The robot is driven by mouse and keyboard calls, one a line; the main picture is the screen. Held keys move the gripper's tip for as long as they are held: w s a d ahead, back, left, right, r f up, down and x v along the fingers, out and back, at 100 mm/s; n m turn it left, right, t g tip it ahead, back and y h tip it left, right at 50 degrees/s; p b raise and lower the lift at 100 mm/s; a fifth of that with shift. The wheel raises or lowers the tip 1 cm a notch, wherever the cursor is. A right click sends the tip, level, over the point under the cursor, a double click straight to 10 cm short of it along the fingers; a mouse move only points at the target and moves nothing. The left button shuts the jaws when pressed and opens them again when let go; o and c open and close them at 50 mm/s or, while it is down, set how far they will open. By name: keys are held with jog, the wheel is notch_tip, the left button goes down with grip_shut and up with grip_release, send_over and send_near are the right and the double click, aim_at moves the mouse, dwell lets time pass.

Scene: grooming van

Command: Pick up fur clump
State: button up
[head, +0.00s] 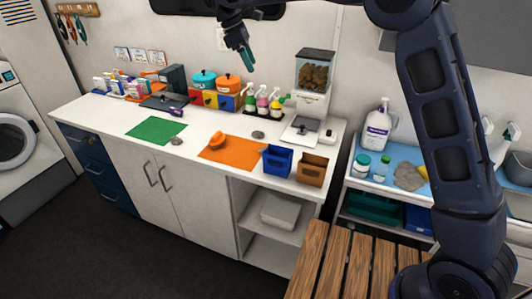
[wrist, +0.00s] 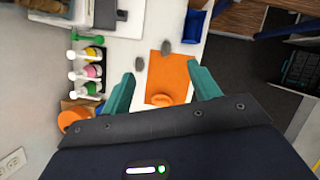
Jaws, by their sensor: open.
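Small grey clumps that look like fur lie on the white counter (head: 215,127). In the head view one clump (head: 258,134) is behind the orange mat (head: 232,153), and another (head: 176,140) is beside the green mat (head: 150,128). In the wrist view one grey clump (wrist: 167,46) is at the orange mat's far end and another (wrist: 139,64) is beside the mat. I cannot tell which is the task's clump. My gripper (head: 246,58) is open and empty, high above the back of the counter. Its teal fingers (wrist: 163,88) show apart in the wrist view.
An orange brush-like object (head: 218,141) lies on the orange mat. A blue bin (head: 277,160) and brown bin (head: 312,169) stand at the front right. A larger grey mass (head: 408,177) lies on the right-hand table.

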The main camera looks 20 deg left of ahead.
jog(key=f, duration=1)
jog(key=d+f, duration=0.1)
jog(key=f, duration=0.9)
jog(key=w+d+f, duration=0.1)
jog(key=f, duration=0.9)
jog(key=shift+f, duration=0.15)
jog(key=shift+x, duration=2.9)
jog(key=shift+s, duration=0.2)
jog(key=c, duration=1.1)
